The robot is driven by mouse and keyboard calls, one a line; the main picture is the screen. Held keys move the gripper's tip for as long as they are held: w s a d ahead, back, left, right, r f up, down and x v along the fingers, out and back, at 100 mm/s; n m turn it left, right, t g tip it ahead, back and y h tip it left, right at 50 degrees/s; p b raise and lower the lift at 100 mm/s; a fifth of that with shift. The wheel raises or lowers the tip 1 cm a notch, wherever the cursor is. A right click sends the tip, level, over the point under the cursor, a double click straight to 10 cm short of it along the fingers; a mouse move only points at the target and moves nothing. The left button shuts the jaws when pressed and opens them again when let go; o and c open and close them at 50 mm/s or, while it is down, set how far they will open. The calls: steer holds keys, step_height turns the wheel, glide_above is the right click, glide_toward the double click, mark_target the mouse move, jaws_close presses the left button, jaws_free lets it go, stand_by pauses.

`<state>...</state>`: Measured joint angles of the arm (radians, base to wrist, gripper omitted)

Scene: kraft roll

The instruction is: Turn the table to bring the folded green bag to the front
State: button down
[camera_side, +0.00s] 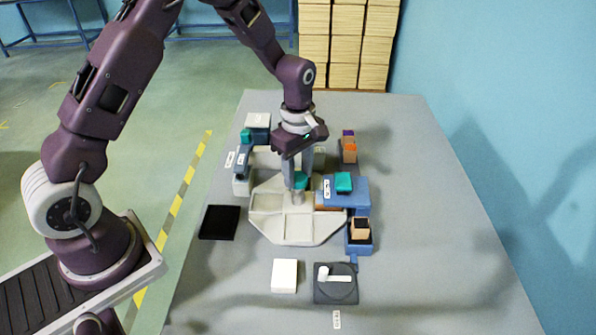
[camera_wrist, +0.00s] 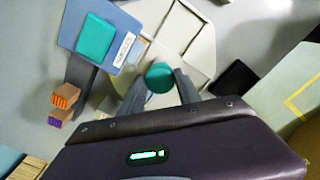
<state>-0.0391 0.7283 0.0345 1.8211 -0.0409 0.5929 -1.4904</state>
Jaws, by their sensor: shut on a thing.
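The turntable (camera_side: 283,229) is a pale octagonal disc with shallow compartments; it also shows in the wrist view (camera_wrist: 190,38). My gripper (camera_side: 299,181) is shut on a green round-topped knob, which shows between the fingers in the wrist view (camera_wrist: 160,73). A pale post (camera_side: 297,198) stands below the knob. A flat green piece, apparently the folded green bag (camera_side: 343,182), lies on a blue labelled platform (camera_side: 360,193) at the table's right side; the bag also shows in the wrist view (camera_wrist: 94,38). Another small green thing (camera_side: 246,135) sits at the back left.
A black square tray (camera_side: 219,222) lies left of the turntable. A white block (camera_side: 285,275) and a dark box with a white lever (camera_side: 335,283) stand in front. Orange-topped boxes (camera_side: 349,152) stand at the back right. The grey bench is clear at far right.

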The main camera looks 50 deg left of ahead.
steer(key=shift+n, duration=6.7)
steer(key=shift+w+n, duration=0.1)
steer(key=shift+n, duration=2)
steer(key=c, duration=0.9)
jaws_free()
steer(key=shift+o, duration=0.2)
